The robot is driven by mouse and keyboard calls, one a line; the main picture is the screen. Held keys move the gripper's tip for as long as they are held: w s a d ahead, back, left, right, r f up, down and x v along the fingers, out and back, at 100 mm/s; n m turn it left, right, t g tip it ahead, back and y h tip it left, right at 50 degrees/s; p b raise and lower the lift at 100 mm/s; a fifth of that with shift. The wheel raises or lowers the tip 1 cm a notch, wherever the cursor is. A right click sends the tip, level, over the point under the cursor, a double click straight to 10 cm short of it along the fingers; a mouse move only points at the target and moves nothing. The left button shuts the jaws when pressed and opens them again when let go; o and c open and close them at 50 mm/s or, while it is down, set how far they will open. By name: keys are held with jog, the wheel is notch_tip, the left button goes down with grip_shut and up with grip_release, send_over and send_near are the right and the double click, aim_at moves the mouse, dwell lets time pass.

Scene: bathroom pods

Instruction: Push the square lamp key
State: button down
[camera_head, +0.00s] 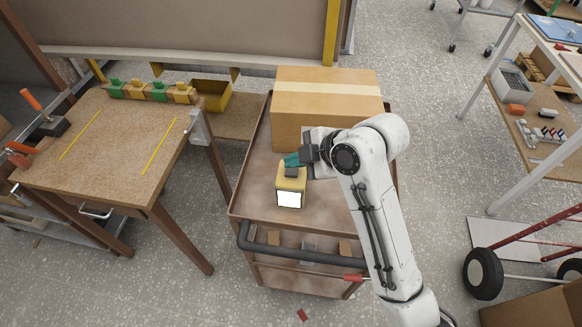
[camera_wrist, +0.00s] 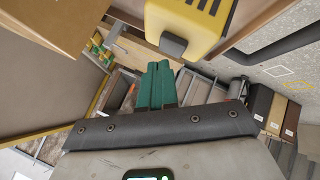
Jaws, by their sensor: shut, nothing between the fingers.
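The yellow lamp (camera_head: 289,184) stands on the cart, with a bright white square face (camera_head: 289,199) toward the front. Its dark grey square key (camera_head: 291,172) sticks out of the top. The key also shows in the wrist view (camera_wrist: 173,45), against the yellow body (camera_wrist: 190,20). My gripper (camera_head: 289,160) has green fingers, shut and empty. In the head view the fingertips are just behind and above the key. In the wrist view the fingertips (camera_wrist: 160,66) lie close beside the key. I cannot tell whether they touch it.
A brown cart (camera_head: 254,187) with a raised rim and dark handle (camera_head: 290,253) carries the lamp. A large cardboard box (camera_head: 300,123) stands behind it, close to my wrist. A workbench (camera_head: 100,150) is at left. The cart top left of the lamp is clear.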

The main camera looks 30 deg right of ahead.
aim_at(295, 172)
jog(key=shift+f, duration=0.2)
dwell(0.4)
jog(key=shift+f+b, duration=0.25)
jog(key=shift+b, duration=0.05)
jog(key=shift+f, duration=0.25)
dwell(0.4)
jog(key=shift+r, duration=0.15)
jog(key=shift+r+p, duration=0.5)
jog(key=shift+r, duration=0.1)
notch_tip(295, 172, up, 6)
jog(key=p, duration=0.5)
